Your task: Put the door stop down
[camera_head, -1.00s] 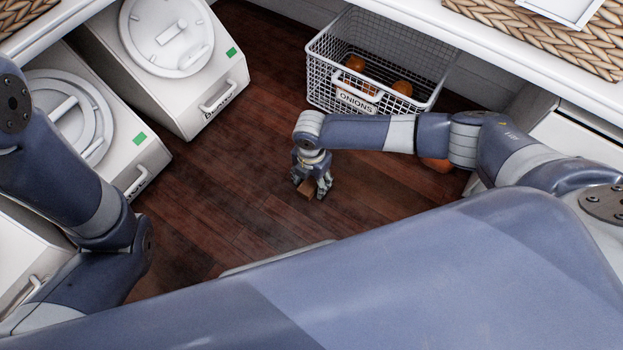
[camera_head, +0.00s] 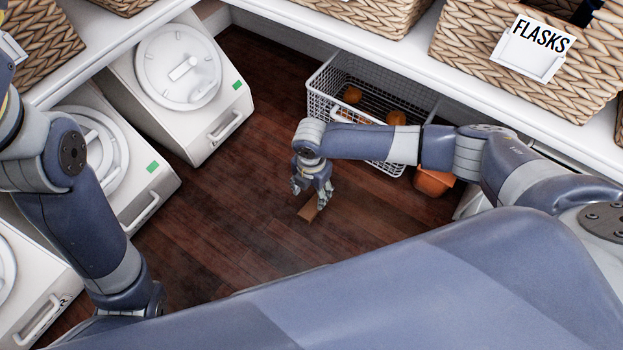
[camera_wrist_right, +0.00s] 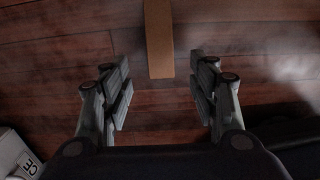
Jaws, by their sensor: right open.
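The door stop (camera_head: 309,208) is a small brown wooden wedge lying on the dark wood floor. My right gripper (camera_head: 311,192) is just above and beside it, pointing down, with its fingers apart. In the right wrist view the door stop (camera_wrist_right: 158,40) lies on the planks beyond the open fingertips (camera_wrist_right: 160,75), and nothing is between the fingers. Its top end is cut off by the picture edge there. My left arm shows at the left of the head view, but its gripper is out of sight.
A white wire basket (camera_head: 318,104) with onions stands behind my right arm. An orange-brown pot (camera_head: 433,182) is right of it. A white shelf (camera_head: 330,28) bears wicker baskets (camera_head: 478,40). The floor left of my gripper is clear.

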